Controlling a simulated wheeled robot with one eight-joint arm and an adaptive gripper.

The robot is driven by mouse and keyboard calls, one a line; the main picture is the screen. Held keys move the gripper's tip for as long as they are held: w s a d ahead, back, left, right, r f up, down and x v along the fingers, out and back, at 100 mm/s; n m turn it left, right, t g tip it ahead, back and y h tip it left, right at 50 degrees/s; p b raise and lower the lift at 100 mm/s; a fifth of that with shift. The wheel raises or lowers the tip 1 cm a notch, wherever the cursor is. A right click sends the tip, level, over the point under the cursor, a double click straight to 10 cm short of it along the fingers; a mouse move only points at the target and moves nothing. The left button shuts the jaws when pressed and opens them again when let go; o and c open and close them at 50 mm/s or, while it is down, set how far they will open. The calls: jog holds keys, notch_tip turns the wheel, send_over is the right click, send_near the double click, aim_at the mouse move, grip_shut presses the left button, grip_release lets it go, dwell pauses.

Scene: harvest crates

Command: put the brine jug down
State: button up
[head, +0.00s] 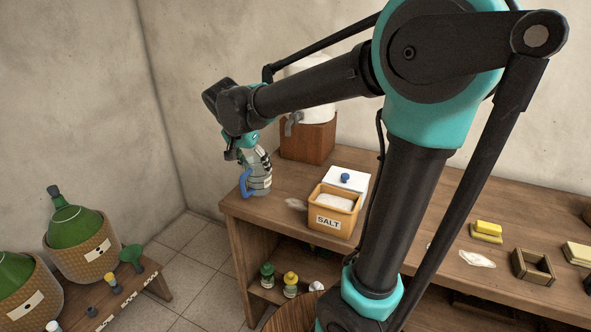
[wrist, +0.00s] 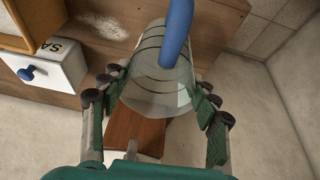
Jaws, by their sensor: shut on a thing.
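The brine jug (head: 262,184) is a clear, see-through vessel with dark bands and a blue handle. It is near the left end of the wooden counter (head: 241,206). My gripper (head: 254,158) is shut on its body from above. In the wrist view the jug (wrist: 150,98) lies between the two fingers of my gripper (wrist: 160,100), and the blue handle crosses its far part. The jug looks roughly upright. Its base is at or just over the counter top; I cannot tell whether it touches.
A salt box (head: 335,222) and a white lidded box with a blue knob (head: 347,180) stand right of the jug. A wooden block (head: 308,140) bearing a white container with a tap stands behind. Green demijohns in baskets (head: 85,258) are on a low bench at left.

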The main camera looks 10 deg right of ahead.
jog(key=shift+d+f, duration=0.2)
jog(key=shift+f, duration=0.15)
jog(key=w+d+f, duration=0.3)
jog(key=w+d, duration=0.8)
jog(key=w, duration=0.2)
jog(key=shift+w+d+f, duration=0.2)
jog(key=shift+f, duration=0.1)
jog(key=o, duration=1.6)
jog(key=shift+f, duration=0.1)
jog(key=shift+c, duration=0.2)
jog(key=v, duration=1.2)
